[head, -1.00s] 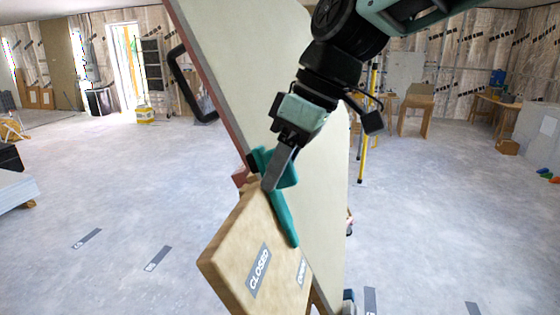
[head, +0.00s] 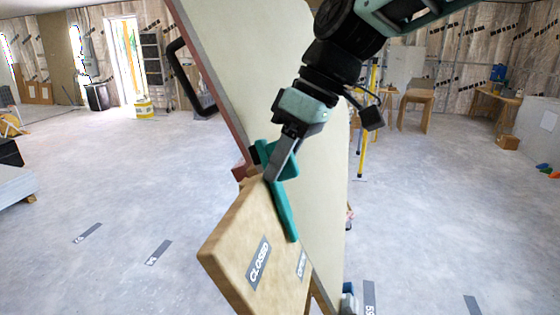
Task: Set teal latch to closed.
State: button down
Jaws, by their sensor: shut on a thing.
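The teal latch (head: 284,208) is in the middle of the head view, on top of a wooden block (head: 236,250) beside a large pale panel (head: 315,165). Its long bar slants down to the right. The block bears a grey label reading CLOSED (head: 258,263) and a second label (head: 302,265), partly cut off by the viewing angle, to its right. The latch bar's lower end lies nearer the second label. My gripper (head: 278,170) is shut on the upper part of the latch. The fingers hide part of it.
A black handle (head: 190,78) sticks out from the panel's left edge. Grey floor (head: 110,190) is open on both sides. A yellow post (head: 367,120) and a wooden table (head: 416,105) stand behind on the right.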

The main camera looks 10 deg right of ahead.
aim_at(294, 165)
jog(key=w+m+g, duration=0.1)
jog(key=w+d+f+m+g+y, duration=0.1)
jog(key=shift+w+d+f+m+y, duration=0.1)
jog(key=shift+w+d+m+y, duration=0.05)
jog(key=shift+d+m+y, duration=0.15)
jog(key=shift+w+d+f+m+g+y+b, duration=0.45)
jog(key=shift+f+m+g+y+b, duration=0.2)
jog(key=shift+m+g, duration=0.2)
jog(key=shift+w+d+f+m+g+y+b, duration=0.15)
jog(key=shift+d+f+m+g+y+b, duration=0.2)
jog(key=shift+f+m+y, duration=0.55)
jog(key=shift+w+d+f+m+g+y+b, duration=0.15)
jog(key=shift+d+f+m+g+y+b, duration=0.25)
jog(key=shift+m+y, duration=0.55)
jog(key=shift+w+d+f+m+g+y+b, duration=0.2)
jog(key=shift+d+f+m+y+b, duration=0.35)
jog(key=shift+m, duration=0.65)
jog(key=shift+s+a+f, duration=0.1)
jog(key=shift+a+f, duration=0.05)
jog(key=shift+f, duration=0.05)
jog(key=c, duration=1.3)
grip_release()
